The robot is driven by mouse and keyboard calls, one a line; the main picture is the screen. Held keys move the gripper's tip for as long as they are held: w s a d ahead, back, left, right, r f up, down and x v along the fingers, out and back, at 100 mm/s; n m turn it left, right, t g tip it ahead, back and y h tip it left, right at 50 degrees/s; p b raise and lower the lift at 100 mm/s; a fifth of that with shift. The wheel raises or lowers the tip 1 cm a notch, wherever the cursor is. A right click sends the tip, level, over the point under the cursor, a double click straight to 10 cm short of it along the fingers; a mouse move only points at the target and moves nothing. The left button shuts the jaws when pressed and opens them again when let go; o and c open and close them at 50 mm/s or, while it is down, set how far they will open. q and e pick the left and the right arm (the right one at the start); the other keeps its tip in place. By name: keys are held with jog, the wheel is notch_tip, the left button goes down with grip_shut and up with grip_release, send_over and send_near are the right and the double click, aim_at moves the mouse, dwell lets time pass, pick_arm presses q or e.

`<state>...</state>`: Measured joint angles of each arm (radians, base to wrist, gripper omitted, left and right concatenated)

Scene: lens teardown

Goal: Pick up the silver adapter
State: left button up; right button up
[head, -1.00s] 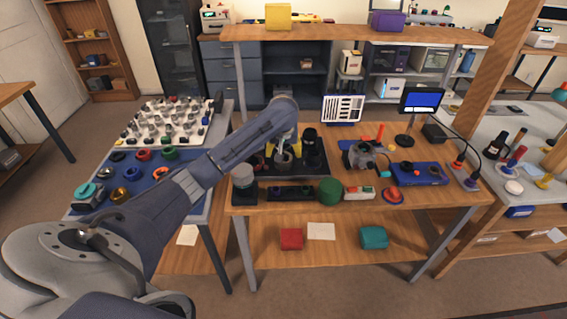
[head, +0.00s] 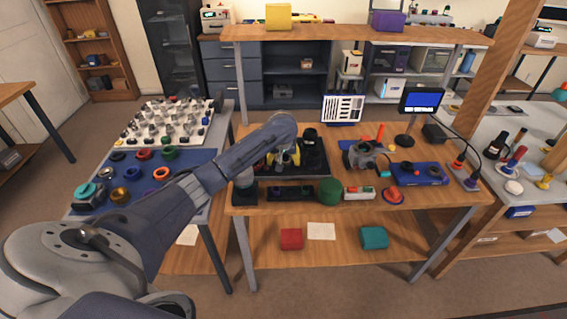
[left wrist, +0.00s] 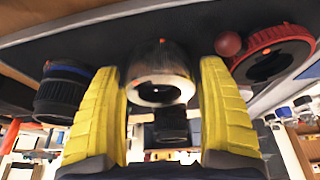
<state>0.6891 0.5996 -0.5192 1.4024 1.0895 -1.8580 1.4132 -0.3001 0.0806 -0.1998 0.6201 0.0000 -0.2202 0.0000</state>
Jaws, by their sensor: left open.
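The silver adapter (left wrist: 158,75) is a shiny metal ring-like piece with a dark bore. In the left wrist view it stands at the tips of my left gripper (left wrist: 160,95), between the two yellow fingers. The fingers are open, one on each side of it; I cannot tell whether they touch it. In the head view my left gripper (head: 285,157) points down over the black tray (head: 290,174) on the middle table, and my arm hides most of the adapter there. My right gripper is not in view.
In the left wrist view a black lens part (left wrist: 62,92) stands left of the fingers. A red ring (left wrist: 272,54) and a small red ball (left wrist: 229,43) lie to the right. In the head view a black cylinder (head: 310,139) stands close to the gripper, and a green cylinder (head: 330,191) stands in front.

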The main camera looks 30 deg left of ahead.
pick_arm(q)
jog(key=shift+o, duration=0.2)
jog(key=c, duration=1.1)
jog(key=shift+o, duration=0.2)
